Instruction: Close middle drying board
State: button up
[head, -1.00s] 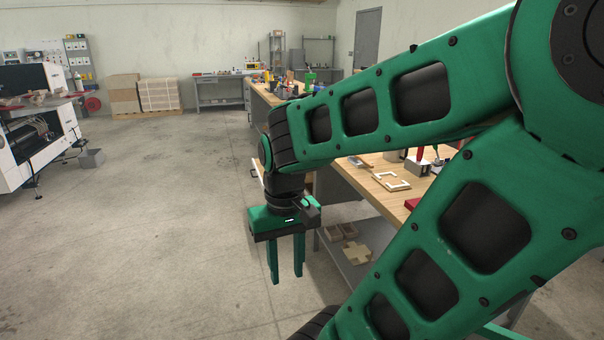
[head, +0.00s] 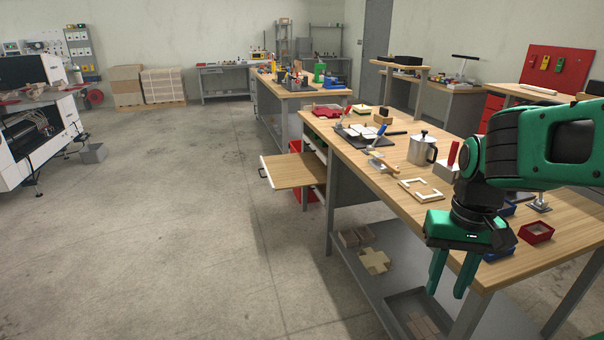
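A wooden pull-out drying board (head: 292,171) sticks out to the left from the near workbench (head: 400,182), below its top. It has a dark handle at its left edge. Other slots (head: 313,145) show in the bench end around it, but I cannot make out their boards clearly. My gripper (head: 451,292) hangs in front of the bench's near right end, fingers pointing down and apart, with nothing between them. It is well to the right of the board and nearer to me.
The bench top holds a metal pot (head: 422,148), a white frame piece (head: 420,190) and a red tray (head: 536,232). A lower shelf (head: 385,285) holds wooden pieces. The floor (head: 190,220) left of the board is clear.

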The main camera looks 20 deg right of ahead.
aim_at(282, 172)
jog(key=z, duration=0.1)
jog(key=i, duration=2.85)
